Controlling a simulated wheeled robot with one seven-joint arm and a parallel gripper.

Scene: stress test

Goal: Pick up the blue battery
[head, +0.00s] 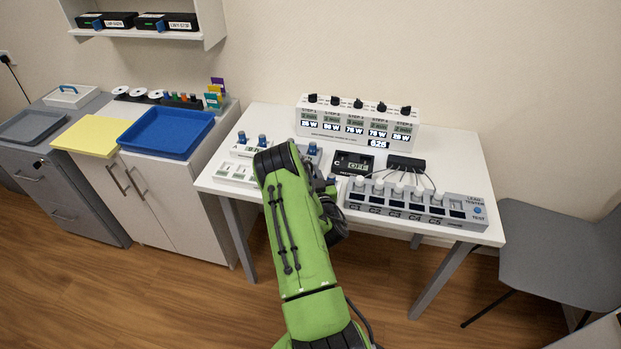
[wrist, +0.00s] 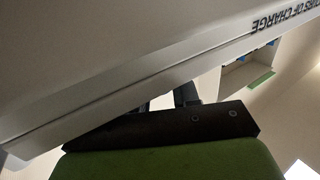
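Small blue-topped pieces (head: 262,140) stand on the white device at the left of the white table in the head view. Another blue-topped piece (head: 312,150) shows just right of my arm's end. I cannot tell which of these is the blue battery. My arm reaches over the table's front left and hides part of that device. My gripper (wrist: 166,104) shows only in part in the wrist view, behind a large pale panel with upside-down lettering. Its fingertips and anything between them are hidden, and no battery is seen there.
A black meter (head: 353,163) and a grey tester with several white knobs (head: 415,200) stand right of my arm. A white box with several black knobs (head: 357,122) stands behind. A blue tray (head: 168,132) sits on the left cabinet. A grey chair (head: 555,245) is at right.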

